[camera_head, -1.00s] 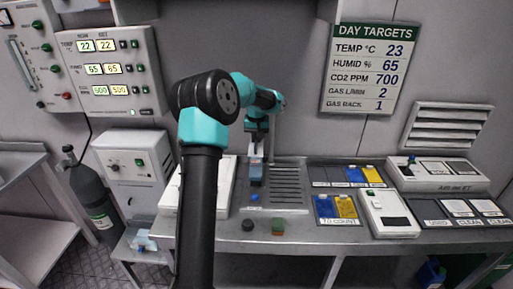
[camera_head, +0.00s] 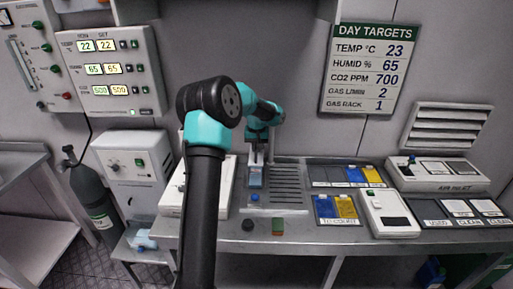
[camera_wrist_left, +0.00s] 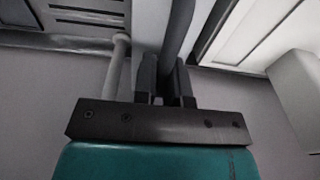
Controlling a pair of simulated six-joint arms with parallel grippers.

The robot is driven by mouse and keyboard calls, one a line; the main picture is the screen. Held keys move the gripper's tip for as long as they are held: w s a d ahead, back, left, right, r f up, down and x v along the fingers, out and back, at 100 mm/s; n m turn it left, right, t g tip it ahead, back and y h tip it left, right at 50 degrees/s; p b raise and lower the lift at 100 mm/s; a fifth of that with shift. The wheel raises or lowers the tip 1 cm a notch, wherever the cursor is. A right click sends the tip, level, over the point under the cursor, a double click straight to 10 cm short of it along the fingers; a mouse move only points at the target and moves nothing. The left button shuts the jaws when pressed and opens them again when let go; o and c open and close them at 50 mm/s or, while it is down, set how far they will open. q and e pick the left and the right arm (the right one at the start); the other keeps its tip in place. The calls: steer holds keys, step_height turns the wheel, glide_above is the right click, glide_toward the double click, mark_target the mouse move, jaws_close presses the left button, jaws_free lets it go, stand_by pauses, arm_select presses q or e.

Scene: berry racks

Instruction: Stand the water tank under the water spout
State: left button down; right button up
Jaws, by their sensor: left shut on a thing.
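The tank looks upright at the left part of the slatted metal drain grate (camera_head: 285,188). I cannot tell whether its base touches the surface. In the left wrist view, my gripper fingers (camera_wrist_left: 165,88) close on a dark bar, and the tank body is not clear. A pale round post (camera_wrist_left: 118,62) stands beside the fingers there; I cannot tell whether it is the water spout. No spout shows clearly in the head view. My right gripper is not in view.
A white device (camera_head: 172,200) stands left, partly behind my arm. Blue and yellow packs (camera_head: 335,208) lie right. A grey gas cylinder (camera_head: 95,200) stands far left.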

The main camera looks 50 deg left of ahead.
arm_select(q)
steer(key=shift+f, duration=0.1)
steer(key=c, duration=1.2)
jaws_free()
steer(key=shift+o, duration=0.2)
step_height(320, 180, up, 12)
steer(key=d, duration=0.1)
steer(key=shift+s, duration=0.4)
